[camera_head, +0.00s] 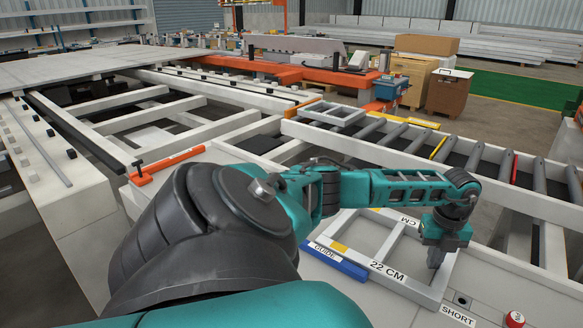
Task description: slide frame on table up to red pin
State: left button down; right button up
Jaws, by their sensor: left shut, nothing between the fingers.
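A light grey rectangular frame (385,243) marked "22 CM" lies flat on the pale table (402,312), right of centre. A yellow patch shows on its left bar. The red pin (515,319) stands at the bottom right, apart from the frame, with a gap of table between them. My left gripper (435,263) points down at the frame's right part, shut and empty, its tips by the right bar. I cannot tell whether it touches the bar. My left arm hides part of the frame's far side. My right gripper is not in view.
A blue guide strip (335,262) lies along the frame's left side. A "SHORT" label (458,316) and a small dark-holed plate (462,300) are near the pin. A roller conveyor (480,165) runs behind. An orange-red bar (168,164) lies on the left.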

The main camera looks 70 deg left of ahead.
pick_arm(q)
jog(key=shift+s+a, duration=0.1)
jog(key=shift+s+a+p, duration=0.35)
jog(key=shift+s+a, duration=0.2)
jog(key=shift+a, duration=0.15)
jog(key=shift+r, duration=0.15)
notch_tip(320, 180, up, 3)
jog(key=p, duration=0.2)
jog(key=shift+p, duration=0.35)
notch_tip(320, 180, up, 6)
jog(key=shift+f+p, duration=0.15)
jog(key=shift+p, duration=0.6)
